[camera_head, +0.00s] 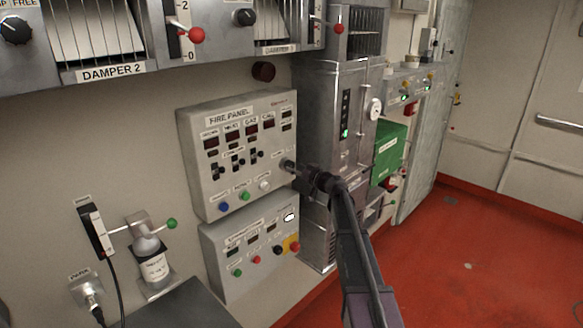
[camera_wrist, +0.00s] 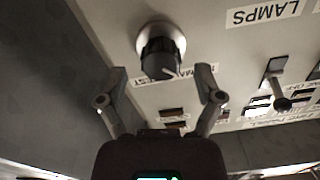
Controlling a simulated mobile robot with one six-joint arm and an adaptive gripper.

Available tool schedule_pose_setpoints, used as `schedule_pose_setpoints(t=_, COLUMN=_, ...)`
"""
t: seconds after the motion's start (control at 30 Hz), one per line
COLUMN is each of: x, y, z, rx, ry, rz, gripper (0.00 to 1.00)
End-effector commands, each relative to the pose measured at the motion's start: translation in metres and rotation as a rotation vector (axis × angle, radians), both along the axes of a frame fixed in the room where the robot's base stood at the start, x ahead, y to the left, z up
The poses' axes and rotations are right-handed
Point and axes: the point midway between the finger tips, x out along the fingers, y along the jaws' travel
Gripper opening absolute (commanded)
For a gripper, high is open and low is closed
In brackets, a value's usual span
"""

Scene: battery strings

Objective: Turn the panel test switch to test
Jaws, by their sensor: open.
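The panel test switch is a black rotary knob on a round silver collar (camera_wrist: 160,48), seen in the wrist view near the top middle. A short white pointer mark shows on its lower edge. A label behind it is partly hidden, so I cannot read the pointed-at position. My gripper (camera_wrist: 162,82) is open, with one finger on each side of the knob and visible gaps between. In the head view, my gripper (camera_head: 294,168) is at the right edge of the grey fire panel (camera_head: 197,165), largely covering the switch.
The fire panel also carries several toggles, displays and coloured buttons. A second grey panel (camera_head: 212,262) with buttons is below it. A metal cabinet (camera_head: 345,110) stands close to the right of my gripper, with a green box (camera_head: 388,152) beyond. Red floor (camera_head: 470,250) is open at right.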

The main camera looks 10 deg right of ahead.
Motion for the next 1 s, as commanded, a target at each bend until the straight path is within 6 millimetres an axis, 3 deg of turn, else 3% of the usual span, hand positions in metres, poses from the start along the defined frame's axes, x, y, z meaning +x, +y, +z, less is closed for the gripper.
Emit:
schedule_pose_setpoints(t=0.2, x=0.017, y=0.012, z=0.0, rx=0.0, ry=0.0, rz=0.0, gripper=0.85)
schedule_pose_setpoints(t=0.63, x=0.02, y=0.015, z=0.0, rx=0.0, ry=0.0, rz=0.0, gripper=0.85)
schedule_pose_setpoints(t=0.9, x=0.02, y=0.015, z=0.0, rx=0.0, ry=0.0, rz=0.0, gripper=0.05)
schedule_pose_setpoints(t=1.0, x=0.02, y=0.011, z=0.0, rx=0.0, ry=0.0, rz=-0.002, gripper=0.04)
